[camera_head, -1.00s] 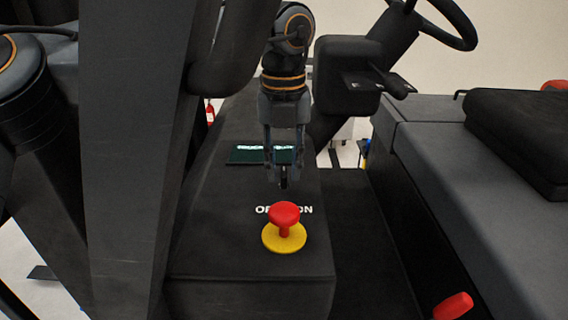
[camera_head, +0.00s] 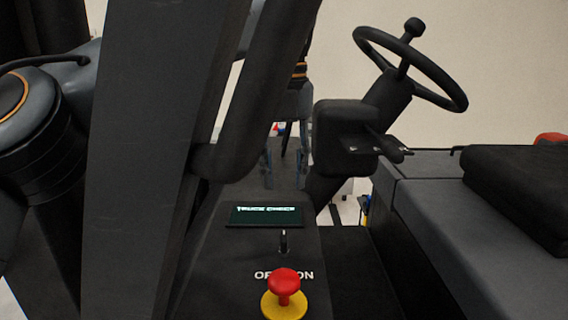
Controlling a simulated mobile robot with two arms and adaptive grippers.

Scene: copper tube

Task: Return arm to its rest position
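My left gripper (camera_head: 284,180) hangs fingers down behind the screen, above the far part of the black console (camera_head: 215,255). Its two fingers are apart with nothing visible between them. The black bars of the vehicle's frame hide part of my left arm. A small dark key or switch (camera_head: 284,241) stands upright on the console, apart from the gripper. My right gripper does not show.
A lit screen (camera_head: 265,215) and a red button on a yellow base (camera_head: 284,284) are on the console. A black frame post (camera_head: 150,150) stands at left. A steering wheel (camera_head: 430,68) and column housing (camera_head: 345,135) stand right of the gripper, and a grey seat base (camera_head: 440,200) lies beyond.

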